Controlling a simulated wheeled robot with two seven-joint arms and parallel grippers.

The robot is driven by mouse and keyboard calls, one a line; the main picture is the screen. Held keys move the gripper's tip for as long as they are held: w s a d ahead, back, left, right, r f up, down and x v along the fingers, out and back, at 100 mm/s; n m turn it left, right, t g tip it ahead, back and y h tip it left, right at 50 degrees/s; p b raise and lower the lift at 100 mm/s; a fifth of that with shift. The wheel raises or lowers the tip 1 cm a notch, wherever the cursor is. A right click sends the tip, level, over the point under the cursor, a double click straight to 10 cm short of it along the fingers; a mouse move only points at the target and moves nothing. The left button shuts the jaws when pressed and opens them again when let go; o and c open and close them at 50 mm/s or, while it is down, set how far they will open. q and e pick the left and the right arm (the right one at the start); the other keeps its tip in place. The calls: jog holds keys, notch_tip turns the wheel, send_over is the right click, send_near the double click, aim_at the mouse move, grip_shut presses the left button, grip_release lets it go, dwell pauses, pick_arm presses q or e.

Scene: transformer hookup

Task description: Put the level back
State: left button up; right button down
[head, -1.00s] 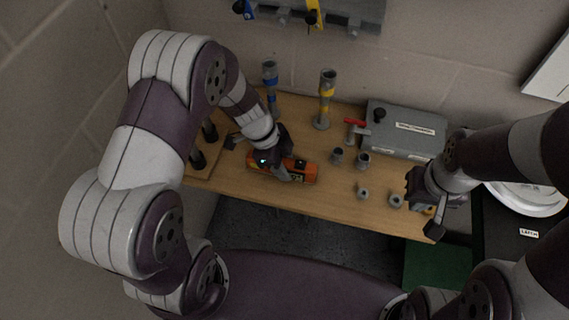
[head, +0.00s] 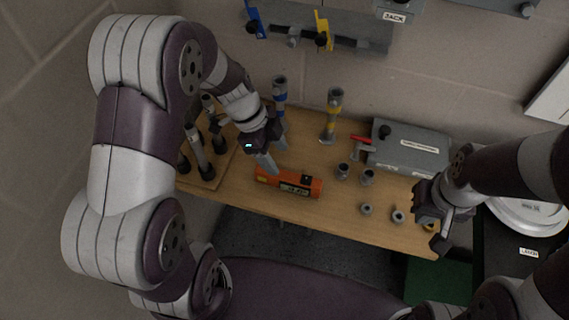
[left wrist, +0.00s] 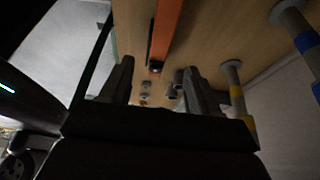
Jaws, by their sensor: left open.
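The level is an orange bar with dark markings (head: 290,182), lying flat on the wooden table near its front edge. In the left wrist view the orange level (left wrist: 165,30) shows beyond the fingers. My left gripper (head: 271,160) is open and empty, just above and behind the level's left end, apart from it as far as I can tell. Its two fingers (left wrist: 160,90) stand apart in the left wrist view. My right gripper (head: 437,228) is over the table's right end, away from the level; whether its jaws are open is unclear.
Blue-banded (head: 280,95) and yellow-banded (head: 331,115) posts stand behind the level. A grey box (head: 410,149) and several small grey cups and rings are to the right. A board with dark posts (head: 205,180) stands left. A wall rack (head: 340,40) holds blue and yellow tools.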

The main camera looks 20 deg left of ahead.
pick_arm(q)
jog(key=shift+a+r, duration=0.2)
jog(key=shift+r, duration=0.35)
jog(key=w+a+r+n+t+y, duration=0.1)
jog(key=w+r+n+t+y, duration=0.1)
jog(key=w+r+n+t, duration=0.5)
jog(key=s+a+f+n+g+y, duration=0.1)
jog(key=s+f+n+g, duration=0.1)
jog(key=s+n, duration=0.3)
jog(key=s+a+f+n+g+y, duration=0.1)
jog(key=s+f+n+g, duration=0.1)
jog(key=s+n, duration=0.4)
jog(key=s+g, duration=0.1)
jog(key=s, duration=0.3)
jog(key=shift+s+a+y, duration=0.3)
jog(key=shift+a, duration=0.1)
jog(key=shift+r+p, duration=0.7)
jog(key=shift+p, duration=0.05)
